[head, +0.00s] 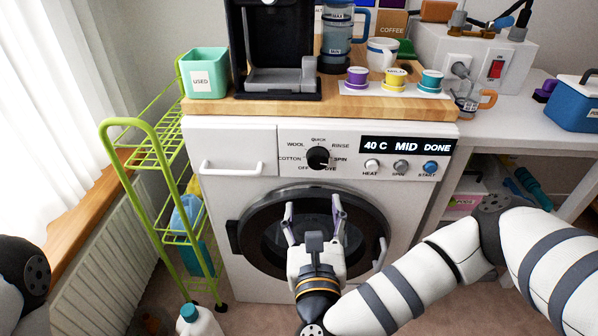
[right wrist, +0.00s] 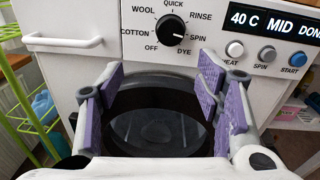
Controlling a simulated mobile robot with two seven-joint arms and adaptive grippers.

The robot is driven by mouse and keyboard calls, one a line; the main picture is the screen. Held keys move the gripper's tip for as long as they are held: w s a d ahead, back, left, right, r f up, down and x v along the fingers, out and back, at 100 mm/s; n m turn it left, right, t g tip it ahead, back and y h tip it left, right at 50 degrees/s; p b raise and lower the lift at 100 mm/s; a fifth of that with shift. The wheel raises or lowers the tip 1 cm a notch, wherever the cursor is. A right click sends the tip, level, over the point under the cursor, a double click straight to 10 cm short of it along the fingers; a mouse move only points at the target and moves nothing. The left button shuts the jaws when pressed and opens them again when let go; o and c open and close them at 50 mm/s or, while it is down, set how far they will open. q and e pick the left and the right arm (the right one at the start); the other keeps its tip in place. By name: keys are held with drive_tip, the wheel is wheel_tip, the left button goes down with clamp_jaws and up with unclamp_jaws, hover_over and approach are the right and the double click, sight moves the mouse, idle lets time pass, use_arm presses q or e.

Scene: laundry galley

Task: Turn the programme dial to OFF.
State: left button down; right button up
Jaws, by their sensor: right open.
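The black programme dial (head: 317,158) is on the white washing machine's front panel, ringed by printed labels. It also shows in the right wrist view (right wrist: 171,29), where its light mark appears to point right, toward SPIN. The OFF label (right wrist: 151,48) is at the dial's lower left. My right gripper (head: 314,212) is below the dial, in front of the round door, with its fingers pointing up. In the right wrist view its purple-padded fingers (right wrist: 160,88) are wide apart, with nothing between them. The gripper is apart from the dial. My left gripper is out of view.
The display (head: 407,146) reads 40 C, MID, DONE, above HEAT, SPIN and START buttons (head: 430,167). A drawer handle (head: 231,168) sticks out left of the dial. A wooden board (head: 250,106) with coffee things is above. A green rack (head: 150,150) stands left.

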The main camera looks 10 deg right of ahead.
sight(318, 165)
drive_tip(key=shift+m+h, duration=0.3)
drive_tip(key=shift+m, duration=0.3)
drive_tip(key=x, duration=0.8)
drive_tip(key=d+b+x, duration=0.1)
drive_tip(key=x, duration=0.3)
drive_tip(key=shift+w+r, duration=0.2)
drive_tip(key=shift+r, duration=0.15)
drive_tip(key=c, duration=1.1)
